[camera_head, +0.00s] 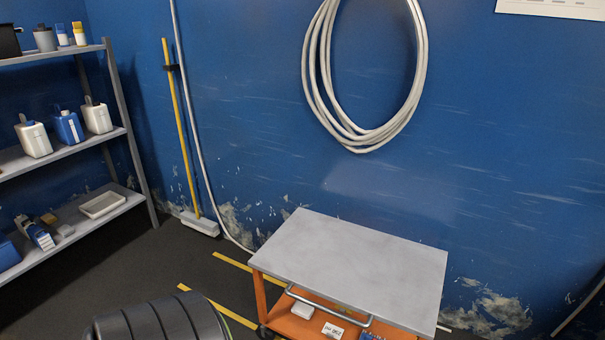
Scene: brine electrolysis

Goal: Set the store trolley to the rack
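The store trolley (350,262) has a bare grey top, an orange frame and a grey push handle (326,308) on its near side. It stands against the blue wall, right of the middle, turned at an angle. Its lower orange shelf (290,323) holds a few small white and blue items. The rack (78,212) is a grey metal shelf unit at the left, with a clear stretch of floor between it and the trolley. Neither of my grippers is in view.
Yellow floor lines (231,313) run left of the trolley. A dark ribbed round object (160,322) is at the bottom. A broom (183,140) leans on the wall beside the rack. A coiled hose (318,75) hangs above the trolley. The rack bears jugs (68,127) and a white tray (102,205).

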